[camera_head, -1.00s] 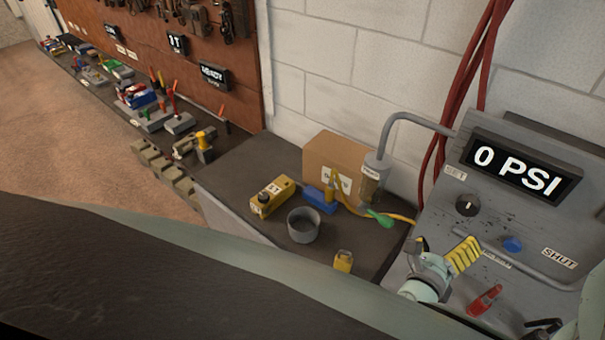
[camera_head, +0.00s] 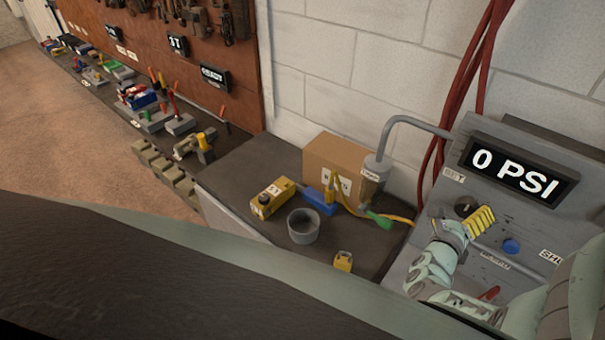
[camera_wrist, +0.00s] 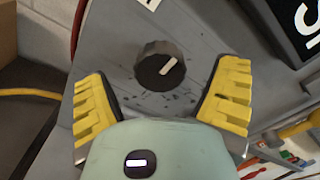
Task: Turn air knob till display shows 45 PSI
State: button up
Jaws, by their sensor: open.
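The air knob (camera_wrist: 158,66) is black and round with a white pointer line, on a grey sloped panel (camera_head: 432,190). In the head view the knob (camera_head: 466,206) is partly hidden by my gripper (camera_head: 462,220). The display (camera_head: 516,171) above it reads 0 PSI. In the wrist view my gripper (camera_wrist: 165,105) is open and empty, with one yellow finger to each side of the knob. The knob lies a little beyond the fingertips, and no contact shows. The pointer line slants up to the right.
A blue button (camera_head: 511,246) sits right of the knob, and a red handle (camera_head: 489,293) sits lower, partly behind my arm. Red hoses (camera_head: 470,90) hang behind the panel. A grey cup (camera_head: 303,226) and a cardboard box (camera_head: 331,165) stand on the bench at left.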

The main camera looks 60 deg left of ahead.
jog(key=shift+w+a+f+b, duration=0.1)
jog(key=shift+w+a+b, duration=0.4)
jog(key=shift+w, duration=0.8)
jog(key=c, duration=1.2)
